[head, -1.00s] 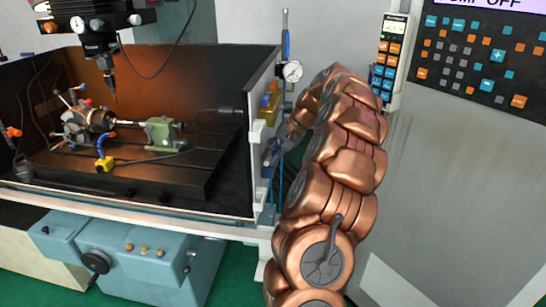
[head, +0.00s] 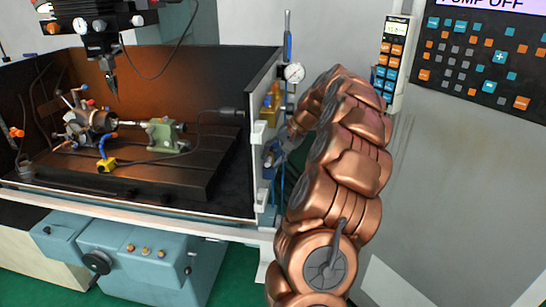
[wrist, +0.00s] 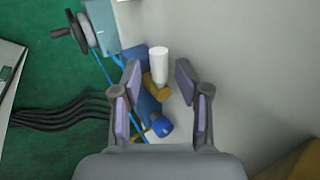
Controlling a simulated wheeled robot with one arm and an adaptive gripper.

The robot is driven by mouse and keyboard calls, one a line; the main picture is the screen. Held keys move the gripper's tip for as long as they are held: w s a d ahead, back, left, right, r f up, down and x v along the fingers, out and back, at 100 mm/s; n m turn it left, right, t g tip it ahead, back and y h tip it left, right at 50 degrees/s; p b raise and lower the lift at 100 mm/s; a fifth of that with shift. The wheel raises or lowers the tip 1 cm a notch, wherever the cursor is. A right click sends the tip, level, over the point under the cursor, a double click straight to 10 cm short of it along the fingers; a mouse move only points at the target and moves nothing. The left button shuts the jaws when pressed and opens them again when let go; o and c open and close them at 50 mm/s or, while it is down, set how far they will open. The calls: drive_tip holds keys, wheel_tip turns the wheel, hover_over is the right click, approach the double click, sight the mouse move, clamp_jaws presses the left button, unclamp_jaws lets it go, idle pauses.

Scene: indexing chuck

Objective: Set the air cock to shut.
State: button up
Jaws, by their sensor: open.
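My gripper (wrist: 157,95) is open in the wrist view, with its two purple-padded fingers apart and nothing held. In the head view my gripper (head: 270,155) is small beside the enclosure's right end, partly covering the fittings there.
A pressure gauge (head: 294,73) and a brass-coloured unit (head: 268,112) are on the enclosure's right end. Blue hoses (wrist: 104,72) run by the fitting. A handwheel (wrist: 77,32) and black cables (wrist: 65,112) are at left. A grey cabinet (head: 460,190) stands right of my arm.

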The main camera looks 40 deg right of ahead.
drive_tip(key=shift+r, duration=0.15)
drive_tip(key=v, duration=0.7)
drive_tip(key=shift+s+d+r, duration=0.15)
drive_tip(key=shift+s+r, duration=0.1)
drive_tip(key=shift+r, duration=0.05)
idle(0.4)
